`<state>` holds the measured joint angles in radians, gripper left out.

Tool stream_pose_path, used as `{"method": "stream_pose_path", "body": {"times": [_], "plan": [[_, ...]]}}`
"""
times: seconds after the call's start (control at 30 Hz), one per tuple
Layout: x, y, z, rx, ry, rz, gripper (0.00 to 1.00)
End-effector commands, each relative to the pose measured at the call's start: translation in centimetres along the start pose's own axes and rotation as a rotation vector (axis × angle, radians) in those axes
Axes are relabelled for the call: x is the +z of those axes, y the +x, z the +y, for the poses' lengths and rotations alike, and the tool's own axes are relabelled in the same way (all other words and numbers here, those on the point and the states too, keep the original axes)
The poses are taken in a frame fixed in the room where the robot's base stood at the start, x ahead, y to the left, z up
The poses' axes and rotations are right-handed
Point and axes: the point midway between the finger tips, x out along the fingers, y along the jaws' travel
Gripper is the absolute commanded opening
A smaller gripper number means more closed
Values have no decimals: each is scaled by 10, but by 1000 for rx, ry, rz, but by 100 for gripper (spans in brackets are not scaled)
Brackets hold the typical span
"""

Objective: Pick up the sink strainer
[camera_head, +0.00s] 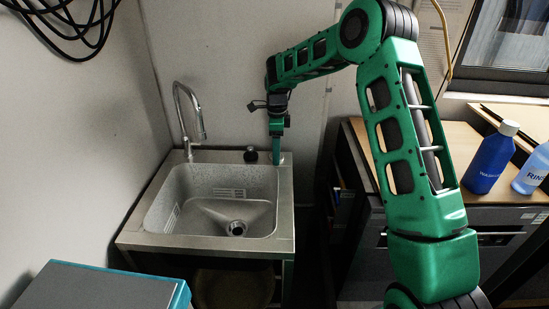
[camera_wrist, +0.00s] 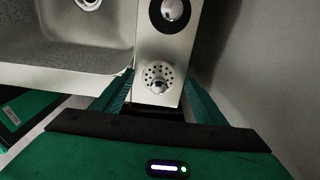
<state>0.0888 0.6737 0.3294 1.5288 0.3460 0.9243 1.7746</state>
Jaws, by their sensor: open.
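The sink strainer (camera_wrist: 158,77) is a small round metal disc with holes and a raised knob. It sits on the steel rim of the sink (camera_head: 180,241), near its back right corner. My gripper (camera_wrist: 158,98) is open, with its green fingers on either side of the strainer in the wrist view and nothing held. In the head view my gripper (camera_head: 277,152) points down over the back right of the sink rim and largely hides the strainer. I cannot tell whether the fingers touch it.
A curved faucet (camera_head: 190,115) rises at the back left. Walls close in behind. Blue bottles (camera_head: 490,160) stand on the right counter.

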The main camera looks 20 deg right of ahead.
Motion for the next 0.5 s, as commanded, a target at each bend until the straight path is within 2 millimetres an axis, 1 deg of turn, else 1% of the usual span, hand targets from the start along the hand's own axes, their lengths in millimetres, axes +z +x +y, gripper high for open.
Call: {"method": "stream_pose_path", "body": {"times": [0.03,0.07,0.1,0.17,0.2,0.23,0.27,0.5], "plan": [[0,0,0,0,0,0,65],[0,0,0,0,0,0,63],[0,0,0,0,0,0,53],[0,0,0,0,0,0,39],[0,0,0,0,0,0,29],[0,0,0,0,0,0,22],[0,0,0,0,1,0,21],[0,0,0,0,1,0,20]]}}
